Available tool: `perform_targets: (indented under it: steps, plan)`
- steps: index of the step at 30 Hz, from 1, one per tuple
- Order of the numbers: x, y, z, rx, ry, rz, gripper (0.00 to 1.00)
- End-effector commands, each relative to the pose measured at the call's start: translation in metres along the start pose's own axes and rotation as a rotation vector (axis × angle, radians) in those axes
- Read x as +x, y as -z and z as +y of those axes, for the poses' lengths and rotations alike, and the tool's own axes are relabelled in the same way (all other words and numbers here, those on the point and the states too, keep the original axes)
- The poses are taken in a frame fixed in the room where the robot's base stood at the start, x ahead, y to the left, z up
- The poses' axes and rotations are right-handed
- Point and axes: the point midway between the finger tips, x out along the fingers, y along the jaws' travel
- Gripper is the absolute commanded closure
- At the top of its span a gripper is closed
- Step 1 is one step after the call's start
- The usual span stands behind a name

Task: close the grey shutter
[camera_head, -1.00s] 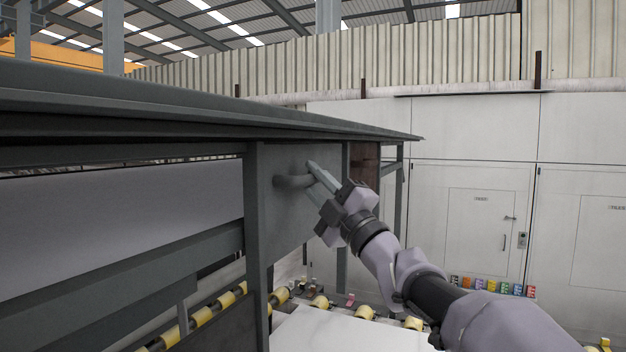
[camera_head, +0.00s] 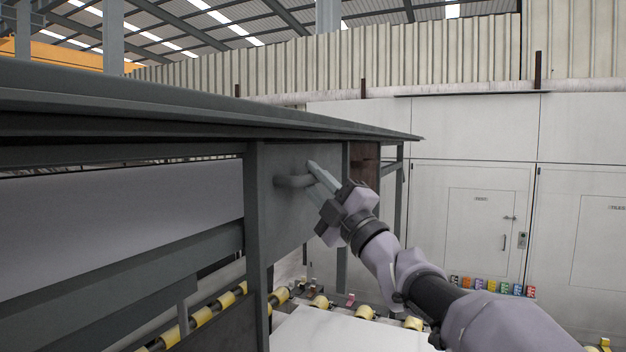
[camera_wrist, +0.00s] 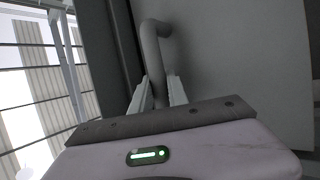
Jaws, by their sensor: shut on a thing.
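The grey shutter (camera_head: 306,222) is a flat upright panel between two grey posts, below the overhanging top of the dark grey frame. Its grey bar handle (camera_head: 292,181) sticks out near the panel's upper left. My gripper (camera_head: 314,177) is at the handle with its two fingers around it, shut on it. In the wrist view the bent handle (camera_wrist: 154,45) rises from between the fingers (camera_wrist: 160,92), and the shutter face (camera_wrist: 235,60) fills the right side. The part of the handle between the fingers is partly hidden.
A dark grey post (camera_head: 257,250) stands just left of the shutter. Below are yellow rollers (camera_head: 320,301) and a white slab (camera_head: 345,332). A white wall with a door (camera_head: 480,232) stands behind, with a row of small coloured items (camera_head: 490,286) at its foot.

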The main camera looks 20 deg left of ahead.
Motion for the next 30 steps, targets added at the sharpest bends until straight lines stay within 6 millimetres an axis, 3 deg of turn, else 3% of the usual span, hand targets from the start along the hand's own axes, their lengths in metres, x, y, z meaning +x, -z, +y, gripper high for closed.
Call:
perform_targets:
  steps: [8,14,20,30]
  plan:
    - [-0.005,-0.003,-0.007,0.001,0.0,-0.002,1.0]
    - [-0.019,-0.009,-0.031,0.001,0.0,-0.003,1.0]
    - [-0.044,-0.019,-0.073,0.0,0.001,-0.002,1.0]
    - [-0.097,-0.041,-0.16,0.0,0.001,-0.002,1.0]
